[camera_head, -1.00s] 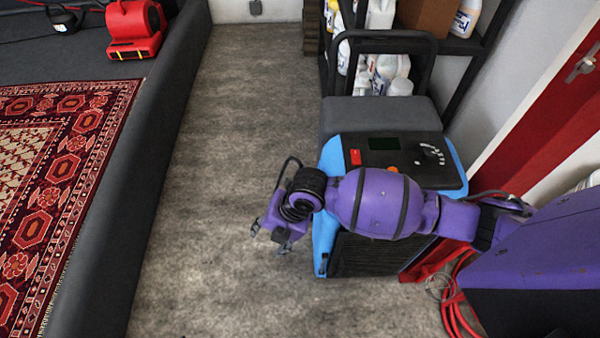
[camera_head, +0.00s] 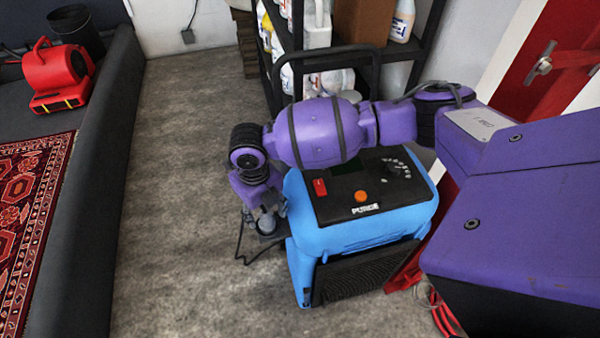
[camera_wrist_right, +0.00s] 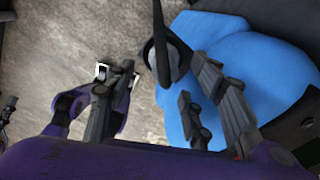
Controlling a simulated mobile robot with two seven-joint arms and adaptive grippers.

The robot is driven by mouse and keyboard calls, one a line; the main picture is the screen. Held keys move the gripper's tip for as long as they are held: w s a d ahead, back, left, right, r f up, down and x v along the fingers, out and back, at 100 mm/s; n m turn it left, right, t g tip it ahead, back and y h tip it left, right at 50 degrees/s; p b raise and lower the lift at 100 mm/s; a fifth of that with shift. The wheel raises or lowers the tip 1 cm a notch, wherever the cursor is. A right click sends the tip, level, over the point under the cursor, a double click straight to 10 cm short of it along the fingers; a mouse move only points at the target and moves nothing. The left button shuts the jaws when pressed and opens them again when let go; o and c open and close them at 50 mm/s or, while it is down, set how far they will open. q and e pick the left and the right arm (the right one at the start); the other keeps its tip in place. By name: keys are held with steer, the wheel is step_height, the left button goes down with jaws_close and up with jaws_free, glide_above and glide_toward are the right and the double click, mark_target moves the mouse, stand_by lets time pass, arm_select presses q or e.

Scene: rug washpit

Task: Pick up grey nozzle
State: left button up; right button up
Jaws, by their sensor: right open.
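A grey nozzle (camera_wrist_right: 170,62) with a thin dark stem shows in the right wrist view, beside the blue machine (camera_wrist_right: 240,60). My right gripper (camera_wrist_right: 160,84) is open, and the nozzle lies between its spread fingers in that view, nearer the right-hand finger. I cannot tell whether a finger touches it. In the head view the right gripper (camera_head: 262,222) points down at the left side of the blue machine (camera_head: 345,235). A small grey rounded part (camera_head: 264,219), apparently the nozzle, shows among the fingers there. My left gripper is not in view.
A dark hose or cable (camera_head: 241,240) hangs below the gripper. A black shelf (camera_head: 425,55) with bottles stands behind the machine. Left of it is free grey floor (camera_head: 170,200), bounded by a dark raised edge (camera_head: 88,190); beyond lie a rug (camera_head: 32,205) and red blower (camera_head: 58,75).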

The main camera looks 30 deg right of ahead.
mark_target(264, 220)
step_height(264, 220, down, 5)
steer(key=shift+w+r, duration=0.1)
steer(key=shift+f, duration=0.2)
steer(key=shift+c, duration=0.5)
steer(key=shift+w, duration=0.1)
steer(key=c, duration=0.9)
steer(key=shift+c, duration=0.8)
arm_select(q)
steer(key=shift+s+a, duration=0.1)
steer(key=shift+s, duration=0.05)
